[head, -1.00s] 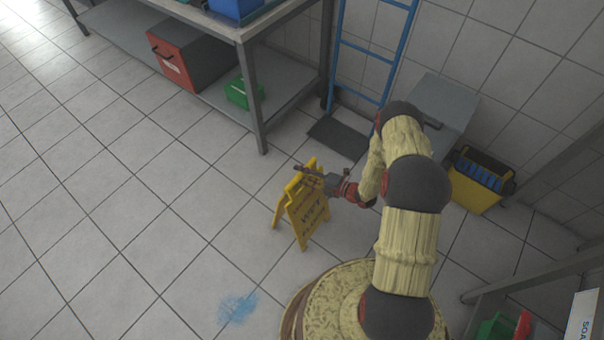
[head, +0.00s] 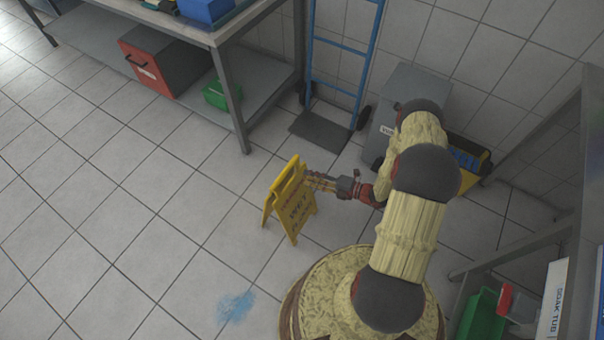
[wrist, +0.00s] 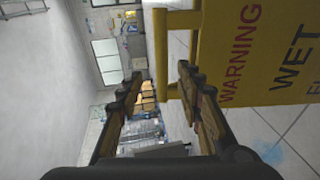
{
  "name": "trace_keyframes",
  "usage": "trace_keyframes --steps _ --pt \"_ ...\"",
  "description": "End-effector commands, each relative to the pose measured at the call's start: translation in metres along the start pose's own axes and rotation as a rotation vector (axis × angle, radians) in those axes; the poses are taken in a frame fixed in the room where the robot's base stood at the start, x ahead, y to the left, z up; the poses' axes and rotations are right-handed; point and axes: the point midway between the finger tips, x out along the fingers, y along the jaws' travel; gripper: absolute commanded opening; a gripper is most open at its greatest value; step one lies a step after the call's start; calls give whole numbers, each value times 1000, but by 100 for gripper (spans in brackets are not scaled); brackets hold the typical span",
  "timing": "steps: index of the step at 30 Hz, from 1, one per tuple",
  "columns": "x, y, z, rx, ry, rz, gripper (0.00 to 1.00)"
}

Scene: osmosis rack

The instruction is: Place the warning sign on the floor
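The yellow warning sign (head: 296,203), an A-frame with dark lettering, appears to stand upright on the tiled floor left of my arm. My gripper (head: 312,180) is beside its upper right edge in the head view. In the wrist view, my gripper (wrist: 160,75) is open, its two fingers well apart. The lettered panel of the sign (wrist: 255,60) fills the upper right, beyond the right finger. A yellow bar and leg of the sign show past the fingertips, partly between the fingers. I cannot tell whether a finger touches the sign.
A blue stain (head: 235,305) marks the floor in front of the sign. A metal bench (head: 232,95) with a red box (head: 152,68) and green box (head: 222,95) stands behind. A blue hand truck (head: 343,45) leans by the wall. Floor at left is clear.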

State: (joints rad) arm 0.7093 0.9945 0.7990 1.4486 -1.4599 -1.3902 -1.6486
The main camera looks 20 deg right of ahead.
Motion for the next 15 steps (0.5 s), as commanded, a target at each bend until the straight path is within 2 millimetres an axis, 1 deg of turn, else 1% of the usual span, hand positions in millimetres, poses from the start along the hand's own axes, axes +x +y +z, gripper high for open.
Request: trace_keyframes --steps 2,4,5,8,11,12,14,15 --pt "-5 1 0 0 -1 -1 36" --pt "-6 3 6 -1 -5 -14 36" --pt "-6 5 10 -1 -9 -26 36" --pt "-1 20 38 5 -41 -95 36" --pt "5 48 78 27 -109 -197 36" --pt "7 63 95 42 -145 -239 36" --pt "7 87 119 69 -208 -298 36" --pt "7 103 133 90 -253 -331 36"
